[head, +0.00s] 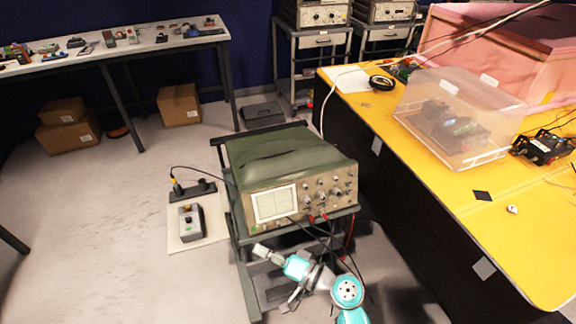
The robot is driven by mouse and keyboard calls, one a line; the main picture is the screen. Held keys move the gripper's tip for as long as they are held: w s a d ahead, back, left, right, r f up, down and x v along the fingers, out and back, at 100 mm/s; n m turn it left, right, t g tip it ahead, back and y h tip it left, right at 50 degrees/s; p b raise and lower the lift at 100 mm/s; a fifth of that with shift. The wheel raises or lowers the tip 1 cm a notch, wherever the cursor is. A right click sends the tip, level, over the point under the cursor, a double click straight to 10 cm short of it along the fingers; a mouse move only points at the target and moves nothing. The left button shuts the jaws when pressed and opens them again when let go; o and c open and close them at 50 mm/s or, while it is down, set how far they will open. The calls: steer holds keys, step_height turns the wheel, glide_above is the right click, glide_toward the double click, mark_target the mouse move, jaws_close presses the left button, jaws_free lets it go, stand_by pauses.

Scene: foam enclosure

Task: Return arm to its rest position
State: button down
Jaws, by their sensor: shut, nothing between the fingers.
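My arm shows at the bottom centre of the head view, with teal and silver links folded low in front of the cart. My gripper (261,251) is the small pale end piece pointing up and left, just below the front of the oscilloscope (298,194). It is shut, with nothing seen in it. It overlaps the cart (240,248) in the picture; I cannot tell how far apart they are. The fingertips are too small to make out clearly.
The yellow-topped bench (395,98) stands at right with a clear plastic box (460,115). A pale board (192,238) with a small grey device lies on the floor left of the cart. Cables hang at the oscilloscope's front. The floor at left is mostly clear.

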steer(key=shift+s+d+r, duration=0.1)
steer(key=shift+s+r, duration=0.05)
steer(key=shift+s, duration=0.25)
steer(key=s+d+f+m+t+h, duration=0.1)
steer(key=s+d+f+t+h, duration=0.1)
steer(key=s+d+f+h, duration=0.55)
steer(key=s+d+f+m+t+h, duration=0.1)
steer(key=s+d+f+h, duration=0.25)
steer(key=s+d, duration=0.55)
steer(key=s+d+r+n+t+h, duration=0.1)
steer(key=s+d+r+n+h, duration=0.1)
steer(key=s+r, duration=0.5)
steer(key=s+d+r+n+t+h, duration=0.1)
steer(key=s+d+r+n+h, duration=0.1)
steer(key=s+r, duration=0.5)
steer(key=s+d, duration=0.1)
steer(key=s, duration=0.5)
steer(key=shift+s+d+r+t, duration=0.25)
steer(key=shift+d+r+t, duration=0.05)
steer(key=shift+d, duration=0.1)
